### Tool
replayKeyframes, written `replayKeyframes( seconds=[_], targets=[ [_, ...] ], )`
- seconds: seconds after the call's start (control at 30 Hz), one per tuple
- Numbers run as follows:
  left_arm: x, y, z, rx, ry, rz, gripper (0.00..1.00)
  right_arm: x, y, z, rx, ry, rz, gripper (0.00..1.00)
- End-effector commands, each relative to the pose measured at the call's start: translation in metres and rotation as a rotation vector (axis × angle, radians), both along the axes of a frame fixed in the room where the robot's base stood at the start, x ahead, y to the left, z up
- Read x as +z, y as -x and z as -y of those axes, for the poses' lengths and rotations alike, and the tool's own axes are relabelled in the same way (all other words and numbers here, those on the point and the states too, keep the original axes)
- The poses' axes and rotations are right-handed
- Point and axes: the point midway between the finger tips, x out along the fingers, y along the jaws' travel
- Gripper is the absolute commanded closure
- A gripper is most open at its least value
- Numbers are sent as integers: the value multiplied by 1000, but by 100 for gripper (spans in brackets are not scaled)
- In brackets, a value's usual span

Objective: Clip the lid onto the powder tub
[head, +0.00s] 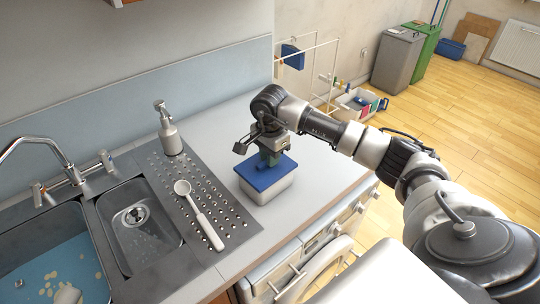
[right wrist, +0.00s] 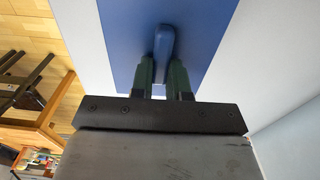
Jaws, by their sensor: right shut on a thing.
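The powder tub (head: 268,191) is a white box on the counter, right of the drainer. The blue lid (head: 262,181) lies over its top, roughly level and lined up with it; I cannot tell whether it is clipped or only resting. My right gripper (head: 269,160) is above the lid, pointing down, shut on the lid's raised handle. In the right wrist view the green fingers (right wrist: 163,70) pinch the blue handle (right wrist: 164,42) in the middle of the lid (right wrist: 205,30). The tub's inside is hidden. My left gripper is out of view.
A white spoon (head: 200,215) lies on the perforated metal drainer (head: 228,208) left of the tub. A soap dispenser (head: 168,130) stands behind it. A sink (head: 60,262) with bluish water is at the far left. The counter (head: 325,170) right of the tub is clear.

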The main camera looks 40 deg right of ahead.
Motion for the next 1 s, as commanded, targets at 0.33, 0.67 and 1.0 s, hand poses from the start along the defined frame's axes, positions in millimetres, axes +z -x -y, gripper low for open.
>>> replayKeyframes(
  seconds=[0.33,0.67,1.0],
  targets=[
    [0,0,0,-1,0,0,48,0,0,0,0,0,0,64],
    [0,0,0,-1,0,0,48,0,0,0,0,0,0,44],
    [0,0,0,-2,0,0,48,0,0,0,0,0,0,29]
  ],
)
